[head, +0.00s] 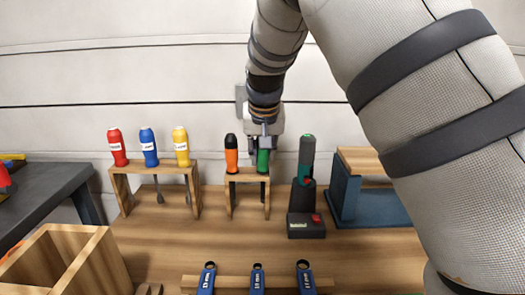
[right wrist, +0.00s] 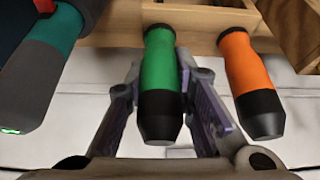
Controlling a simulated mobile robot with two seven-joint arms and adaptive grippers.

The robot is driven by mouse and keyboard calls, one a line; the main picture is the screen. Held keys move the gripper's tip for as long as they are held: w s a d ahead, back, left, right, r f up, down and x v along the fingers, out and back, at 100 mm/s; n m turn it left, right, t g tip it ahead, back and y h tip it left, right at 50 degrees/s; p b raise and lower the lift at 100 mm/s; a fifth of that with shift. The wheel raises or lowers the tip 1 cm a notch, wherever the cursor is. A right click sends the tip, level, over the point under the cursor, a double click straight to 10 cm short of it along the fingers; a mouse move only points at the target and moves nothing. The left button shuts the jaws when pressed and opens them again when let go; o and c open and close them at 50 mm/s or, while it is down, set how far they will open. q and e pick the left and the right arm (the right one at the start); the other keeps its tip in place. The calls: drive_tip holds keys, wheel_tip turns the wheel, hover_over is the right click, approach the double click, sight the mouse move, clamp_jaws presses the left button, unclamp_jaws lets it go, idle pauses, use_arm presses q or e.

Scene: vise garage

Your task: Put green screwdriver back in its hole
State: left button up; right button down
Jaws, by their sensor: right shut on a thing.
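The green screwdriver (head: 263,160) has a green handle with a black end and is upright at the right side of the small wooden holder (head: 246,177). My right gripper (head: 265,143) is shut on its handle from behind. In the right wrist view, the green handle (right wrist: 161,68) lies between the two fingers of my right gripper (right wrist: 162,85), and its far end meets the wooden holder (right wrist: 195,17). I cannot see clearly how far its shaft sits in the hole. My left gripper is not in view.
An orange screwdriver (head: 231,154) stands close on the left in the same holder. A cordless drill (head: 305,160) stands close on the right, with a blue vise-like block (head: 365,200) beyond it. Red, blue and yellow screwdrivers fill another rack (head: 120,187). Wrenches (head: 257,278) lie in front.

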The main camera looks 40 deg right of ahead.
drive_tip(key=c, duration=1)
unclamp_jaws()
drive_tip(key=shift+r, duration=3.5)
drive_tip(key=shift+f, duration=0.1)
